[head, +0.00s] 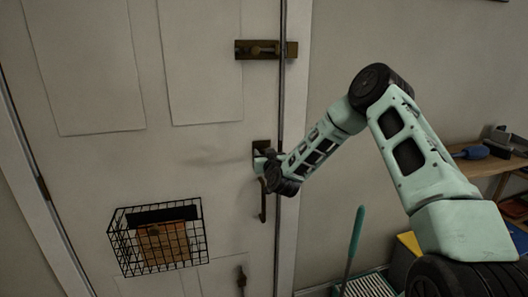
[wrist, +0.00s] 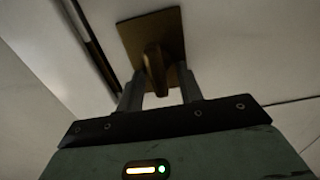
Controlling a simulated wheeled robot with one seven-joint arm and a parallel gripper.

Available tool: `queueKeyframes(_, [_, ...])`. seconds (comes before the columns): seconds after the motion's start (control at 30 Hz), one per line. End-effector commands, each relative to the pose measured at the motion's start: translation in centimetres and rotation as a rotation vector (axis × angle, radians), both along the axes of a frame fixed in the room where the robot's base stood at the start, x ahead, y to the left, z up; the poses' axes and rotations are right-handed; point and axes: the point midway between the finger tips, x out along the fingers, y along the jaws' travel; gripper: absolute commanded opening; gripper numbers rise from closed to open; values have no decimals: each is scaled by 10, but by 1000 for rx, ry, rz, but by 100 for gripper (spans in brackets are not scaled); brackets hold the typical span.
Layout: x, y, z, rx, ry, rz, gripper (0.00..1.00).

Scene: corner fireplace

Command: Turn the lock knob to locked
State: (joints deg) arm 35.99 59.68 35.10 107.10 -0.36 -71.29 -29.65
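The lock knob (wrist: 155,68) is a dark brass thumb piece on a rectangular brass plate (wrist: 172,30) on the door. In the wrist view its long side runs roughly up and down the picture. My gripper (wrist: 162,80) is open, with one grey finger on each side of the knob. A gap shows at the right finger; whether the left finger touches is hard to tell. In the head view my gripper (head: 264,164) is at the door's right edge, just below the top of the plate (head: 260,146), and hides the knob.
A brass slide bolt (head: 262,50) is higher on the white door (head: 200,150). A dark pull handle (head: 263,207) hangs just below my gripper. A black wire basket (head: 157,238) is mounted at lower left. A wooden bench (head: 485,165) and a teal-handled tool (head: 356,232) are at right.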

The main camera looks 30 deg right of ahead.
Motion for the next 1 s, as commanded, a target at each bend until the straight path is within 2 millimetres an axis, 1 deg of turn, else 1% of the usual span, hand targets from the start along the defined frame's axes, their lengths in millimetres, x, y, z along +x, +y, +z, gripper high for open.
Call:
queueKeyframes(0.27, [2,0,0,0,-1,0,36])
queueKeyframes(0.3, [2,-1,0,0,-1,0,34])
queueKeyframes(0.37, [2,-1,0,0,-1,0,17])
queueKeyframes(0.4, [2,0,0,0,-1,0,6])
queueKeyframes(0.43, [2,0,0,0,-1,0,0])
queueKeyframes(0.77, [2,-1,-1,21,-8,0,0])
queueKeyframes(1.0, [1,-3,-3,126,-38,-1,0])
